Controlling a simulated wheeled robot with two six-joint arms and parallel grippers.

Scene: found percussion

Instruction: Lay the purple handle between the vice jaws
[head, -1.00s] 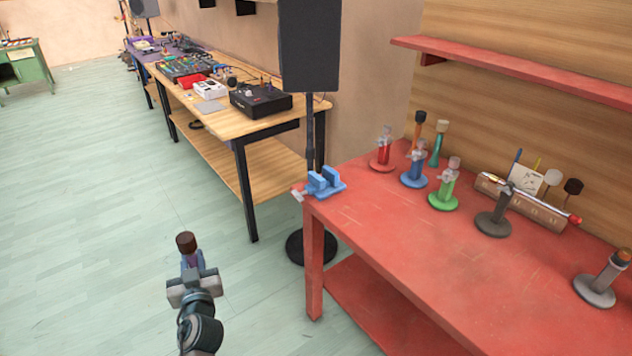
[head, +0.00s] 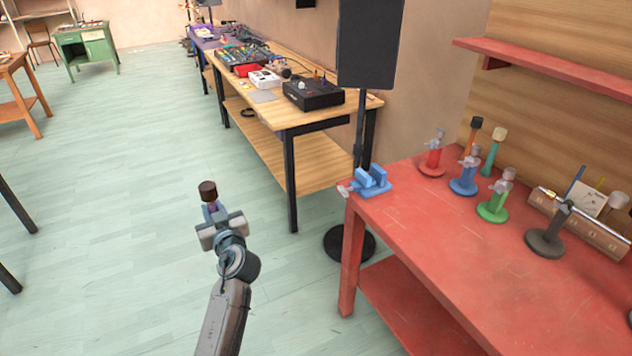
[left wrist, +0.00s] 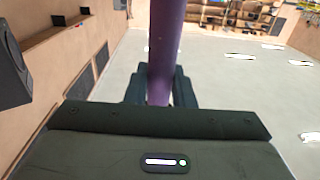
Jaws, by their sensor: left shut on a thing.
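My left gripper (head: 221,224) is shut on the purple handle (head: 213,208), which carries a dark brown head (head: 208,190) at its upper end. It is held above the floor, left of the red bench and apart from it. The left wrist view shows the purple handle (left wrist: 164,50) standing up between the fingers (left wrist: 158,88). The blue vice (head: 371,181) sits on the near left corner of the red bench, with a visible gap between its jaws and nothing seen in it. My right gripper is not in view.
The red bench (head: 430,250) bears several coloured stands, including a red one (head: 433,155) and a green one (head: 496,200). A black speaker on a stand (head: 370,45) rises behind the vice. A wooden table with electronics (head: 330,115) stands beyond. Open floor lies left.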

